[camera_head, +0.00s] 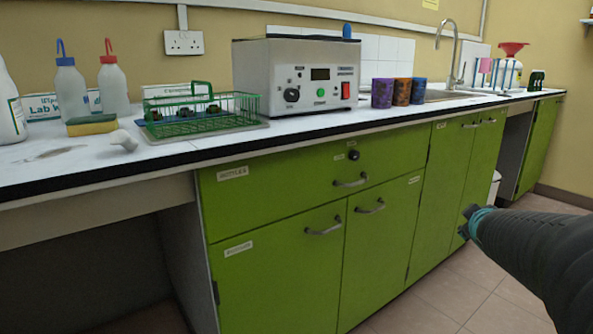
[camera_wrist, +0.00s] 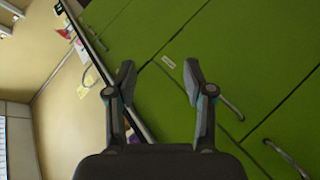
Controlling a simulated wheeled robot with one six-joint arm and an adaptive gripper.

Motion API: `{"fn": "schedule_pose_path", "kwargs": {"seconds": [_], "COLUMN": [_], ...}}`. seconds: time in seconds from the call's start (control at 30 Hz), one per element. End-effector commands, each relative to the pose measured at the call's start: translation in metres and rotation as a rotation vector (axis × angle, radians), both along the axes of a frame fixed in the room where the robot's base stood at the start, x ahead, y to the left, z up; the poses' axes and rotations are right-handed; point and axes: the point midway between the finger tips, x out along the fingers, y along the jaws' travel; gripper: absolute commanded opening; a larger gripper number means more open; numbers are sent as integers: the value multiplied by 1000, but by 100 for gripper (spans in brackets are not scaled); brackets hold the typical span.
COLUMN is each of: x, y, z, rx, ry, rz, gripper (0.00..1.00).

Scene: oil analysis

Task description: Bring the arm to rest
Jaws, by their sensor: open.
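My gripper (camera_wrist: 158,82) is open and empty in the wrist view, its two fingers spread apart in front of the green cabinet doors. The wrist view is turned on its side. In the head view my dark arm reaches in from the lower right, and its end (camera_head: 470,222) is in front of the green cabinets (camera_head: 290,235), below the height of the worktop. The fingers are small and partly hidden there. I cannot tell the exact gap between the gripper and the cabinet doors.
The white worktop (camera_head: 180,158) has a dark front edge. On it stand a green wire basket (camera_head: 205,115), a metal bath with a display (camera_head: 297,75), several coloured cups (camera_head: 382,92), wash bottles (camera_head: 113,85) and a sponge (camera_head: 92,125). Metal handles (camera_head: 350,180) stick out from the cabinets. The tiled floor (camera_head: 430,300) looks clear.

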Motion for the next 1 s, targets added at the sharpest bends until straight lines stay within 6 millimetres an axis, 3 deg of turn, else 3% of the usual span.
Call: {"fn": "schedule_pose_path", "kwargs": {"seconds": [0.17, 0.27, 0.4, 0.53, 0.6, 0.7, 0.83, 1.0], "x": [-71, -118, -184, -236, -252, -261, -266, -266], "y": [27, 60, 122, 181, 203, 220, 231, 236], "z": [-27, -42, -55, -51, -43, -27, -7, -4], "rx": [258, 415, 622, 761, 798, 805, 793, 787], "ry": [144, 241, 390, 497, 510, 487, 458, 460], "rz": [-243, -350, -437, -429, -389, -320, -253, -230], "gripper": [53, 53, 53, 53, 53, 53, 53, 53]}}
